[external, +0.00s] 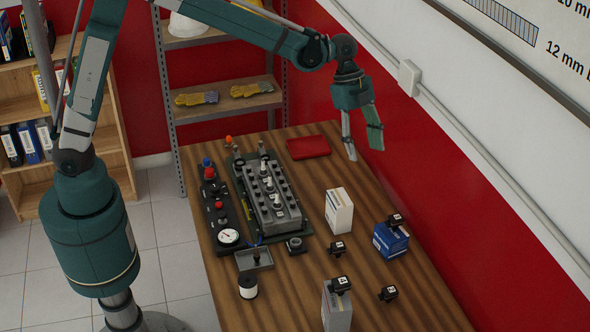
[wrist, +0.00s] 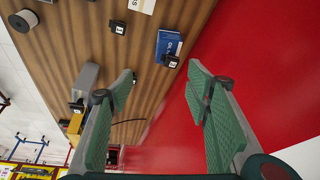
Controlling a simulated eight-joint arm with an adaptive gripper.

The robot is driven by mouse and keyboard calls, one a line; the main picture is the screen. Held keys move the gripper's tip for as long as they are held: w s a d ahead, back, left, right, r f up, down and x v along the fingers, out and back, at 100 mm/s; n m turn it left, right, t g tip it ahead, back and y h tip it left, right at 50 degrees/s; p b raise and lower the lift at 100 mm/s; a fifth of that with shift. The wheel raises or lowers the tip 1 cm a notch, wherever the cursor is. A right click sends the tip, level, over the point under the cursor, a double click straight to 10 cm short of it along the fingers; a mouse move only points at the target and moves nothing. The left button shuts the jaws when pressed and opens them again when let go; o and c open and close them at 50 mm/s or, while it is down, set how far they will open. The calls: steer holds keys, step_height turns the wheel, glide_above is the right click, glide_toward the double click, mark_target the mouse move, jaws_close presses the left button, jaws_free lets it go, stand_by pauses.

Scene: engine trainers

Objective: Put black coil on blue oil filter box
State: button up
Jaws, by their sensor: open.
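A blue oil filter box (external: 389,242) stands on the right side of the table; it also shows in the wrist view (wrist: 168,41). One black coil (external: 394,220) appears to sit on the box's top at its far edge. Other black coils are on the table, one left of the box (external: 337,248) and one in front of it (external: 388,293). Another black coil (external: 341,285) is on top of a grey box (external: 337,311). My gripper (external: 363,147) is open and empty, high above the table's far right edge, apart from the coils and the blue box.
A white box (external: 339,212) stands left of the blue box. An engine trainer (external: 268,196), gauge panel (external: 228,237), small tray (external: 254,259) and white spool (external: 248,286) fill the left side. A red case (external: 308,147) lies at the back. The red wall (external: 460,200) borders the right side.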

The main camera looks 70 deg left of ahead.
steer(key=s+a+r+n+t+y, duration=0.1)
steer(key=s+a+r+n, duration=0.4)
steer(key=s, duration=0.5)
steer(key=s+a+r+n+t+y, duration=0.1)
steer(key=s+a+r+n, duration=0.1)
steer(key=s+a+r, duration=0.7)
steer(key=s+a+f+n+t, duration=0.1)
steer(key=s+a+f+n, duration=0.1)
steer(key=s, duration=0.6)
steer(key=s+a+f+n+t+y, duration=0.1)
steer(key=s+a+f+n, duration=0.2)
steer(key=s, duration=0.6)
steer(key=s+a+f+n+t, duration=0.1)
steer(key=s+a+f+n, duration=0.1)
steer(key=s, duration=0.6)
steer(key=shift+s+a+f+n+y, duration=0.3)
steer(key=shift+a+f+y, duration=0.1)
steer(key=shift+a+f, duration=0.15)
steer(key=shift+f, duration=0.15)
